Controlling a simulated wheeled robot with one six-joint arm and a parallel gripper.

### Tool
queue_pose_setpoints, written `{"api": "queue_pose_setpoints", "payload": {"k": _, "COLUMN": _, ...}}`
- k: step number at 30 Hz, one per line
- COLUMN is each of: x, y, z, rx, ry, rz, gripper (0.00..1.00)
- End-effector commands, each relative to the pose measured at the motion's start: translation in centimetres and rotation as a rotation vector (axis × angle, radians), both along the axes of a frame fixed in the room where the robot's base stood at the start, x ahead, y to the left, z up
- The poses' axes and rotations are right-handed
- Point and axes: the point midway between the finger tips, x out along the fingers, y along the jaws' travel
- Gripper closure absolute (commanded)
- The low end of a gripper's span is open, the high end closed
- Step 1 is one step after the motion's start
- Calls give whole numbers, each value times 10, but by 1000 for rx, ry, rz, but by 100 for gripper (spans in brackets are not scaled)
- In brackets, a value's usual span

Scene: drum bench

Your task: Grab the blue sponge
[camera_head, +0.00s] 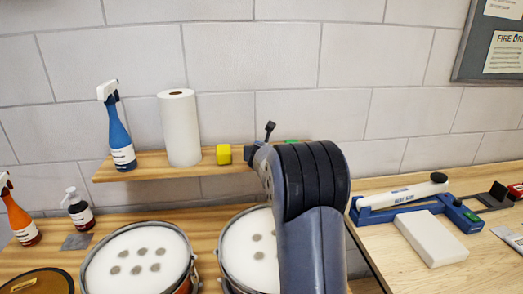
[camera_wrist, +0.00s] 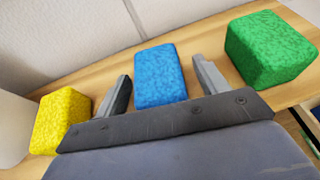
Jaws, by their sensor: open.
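The blue sponge (camera_wrist: 160,78) lies on a wooden shelf (camera_wrist: 195,45) in the wrist view, between a yellow sponge (camera_wrist: 62,120) on the left and a green sponge (camera_wrist: 270,48) on the right. My gripper (camera_wrist: 163,78) is open, with one finger on each side of the blue sponge. A gap shows on both sides, and I cannot tell the depth for sure. In the head view my arm hides the blue sponge. There the yellow sponge (camera_head: 223,154) shows left of my gripper, and a sliver of the green sponge (camera_head: 291,141) shows behind my arm.
A paper towel roll (camera_head: 180,128) and a blue spray bottle (camera_head: 119,135) stand on the shelf left of the yellow sponge. Drums (camera_head: 140,262) sit on the bench below. A white block (camera_head: 430,238) and a blue tool (camera_head: 400,200) lie on the right table.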

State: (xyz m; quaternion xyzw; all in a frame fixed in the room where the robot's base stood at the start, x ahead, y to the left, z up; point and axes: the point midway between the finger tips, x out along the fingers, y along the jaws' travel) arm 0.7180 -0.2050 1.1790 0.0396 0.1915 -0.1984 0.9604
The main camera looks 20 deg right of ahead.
Motion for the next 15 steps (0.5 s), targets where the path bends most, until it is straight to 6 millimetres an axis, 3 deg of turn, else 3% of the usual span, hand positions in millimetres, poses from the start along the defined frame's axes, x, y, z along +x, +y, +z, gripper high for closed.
{"api": "queue_pose_setpoints", "payload": {"k": 10, "x": 7, "y": -3, "z": -3, "rx": 0, "ry": -1, "rz": 0, "gripper": 31}}
{"api": "queue_pose_setpoints", "payload": {"k": 15, "x": 7, "y": -3, "z": -3, "rx": 0, "ry": -1, "rz": 0, "gripper": 43}}
